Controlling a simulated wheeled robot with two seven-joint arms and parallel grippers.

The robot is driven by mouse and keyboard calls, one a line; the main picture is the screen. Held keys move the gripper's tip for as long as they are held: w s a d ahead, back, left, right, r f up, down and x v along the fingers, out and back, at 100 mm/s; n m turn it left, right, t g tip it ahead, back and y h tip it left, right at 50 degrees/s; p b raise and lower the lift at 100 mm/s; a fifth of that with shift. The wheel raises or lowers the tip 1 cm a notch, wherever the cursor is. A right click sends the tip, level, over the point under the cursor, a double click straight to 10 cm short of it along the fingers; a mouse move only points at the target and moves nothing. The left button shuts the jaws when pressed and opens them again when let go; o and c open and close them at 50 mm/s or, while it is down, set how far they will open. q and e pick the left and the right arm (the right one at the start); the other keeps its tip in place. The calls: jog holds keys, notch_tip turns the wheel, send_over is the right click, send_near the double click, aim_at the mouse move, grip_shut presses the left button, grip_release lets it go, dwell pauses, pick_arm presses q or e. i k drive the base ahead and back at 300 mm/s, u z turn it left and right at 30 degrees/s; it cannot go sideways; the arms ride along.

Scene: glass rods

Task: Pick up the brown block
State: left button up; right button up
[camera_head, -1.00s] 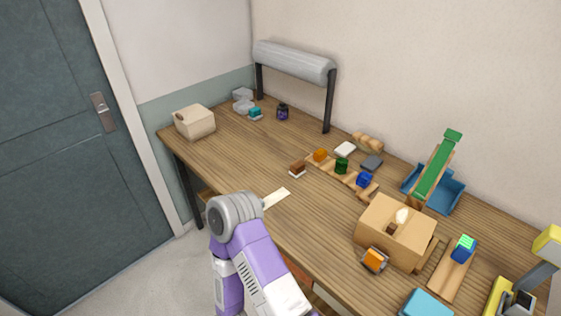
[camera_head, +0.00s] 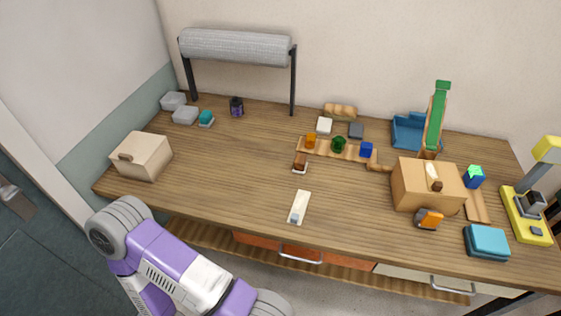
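The brown block (camera_head: 301,161) sits on a small white base near the middle of the table, just in front of the left end of a wooden rail. It stands free and no gripper is near it. A purple and white arm of mine comes in at the lower left, in front of the table edge. Its gripper does not show. My other gripper is also out of view.
The wooden table (camera_head: 215,170) holds a wooden rail (camera_head: 352,153) with orange, green and blue blocks behind the brown one. A cream strip (camera_head: 299,207) lies in front. A tan box (camera_head: 406,184) stands right, a beige box (camera_head: 141,156) left. The table between is clear.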

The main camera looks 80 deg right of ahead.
aim_at(300, 163)
jog(key=z, duration=3.6)
